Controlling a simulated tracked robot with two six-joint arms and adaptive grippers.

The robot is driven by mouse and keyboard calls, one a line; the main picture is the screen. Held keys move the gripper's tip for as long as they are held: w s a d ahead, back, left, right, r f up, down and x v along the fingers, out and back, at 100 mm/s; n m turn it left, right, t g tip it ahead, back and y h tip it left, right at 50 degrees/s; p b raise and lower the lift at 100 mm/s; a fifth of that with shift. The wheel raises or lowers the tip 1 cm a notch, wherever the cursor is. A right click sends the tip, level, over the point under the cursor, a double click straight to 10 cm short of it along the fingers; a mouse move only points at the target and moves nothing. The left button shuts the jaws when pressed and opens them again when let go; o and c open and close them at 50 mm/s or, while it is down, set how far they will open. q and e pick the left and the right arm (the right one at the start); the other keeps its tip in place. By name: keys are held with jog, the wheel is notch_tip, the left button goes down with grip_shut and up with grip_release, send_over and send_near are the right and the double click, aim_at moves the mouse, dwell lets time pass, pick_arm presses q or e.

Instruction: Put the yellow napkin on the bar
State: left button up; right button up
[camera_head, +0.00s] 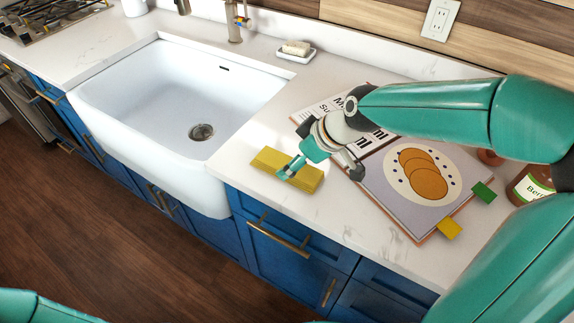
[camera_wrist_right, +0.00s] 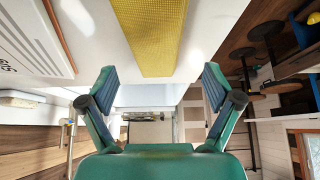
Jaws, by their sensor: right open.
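The yellow napkin (camera_head: 268,160) lies folded as a flat strip on the white counter, right of the sink and near its front edge. In the right wrist view the napkin (camera_wrist_right: 148,38) shows as a textured yellow strip at the top. My right gripper (camera_head: 318,172) is above the napkin and partly covers it. In the wrist view its two fingers (camera_wrist_right: 157,76) are spread wide, one to each side of the strip, with nothing between them. My left gripper is out of view. I cannot make out the bar for certain.
The white sink (camera_head: 190,95) is left of the napkin. An open cookbook (camera_head: 375,195) with coloured tabs lies to its right, with a brown jar (camera_head: 530,187) beyond. Dark round stools (camera_wrist_right: 265,30) show in the wrist view.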

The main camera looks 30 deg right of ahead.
jog(key=shift+x, duration=1.95)
jog(key=shift+d, duration=0.15)
jog(key=c, duration=1.3)
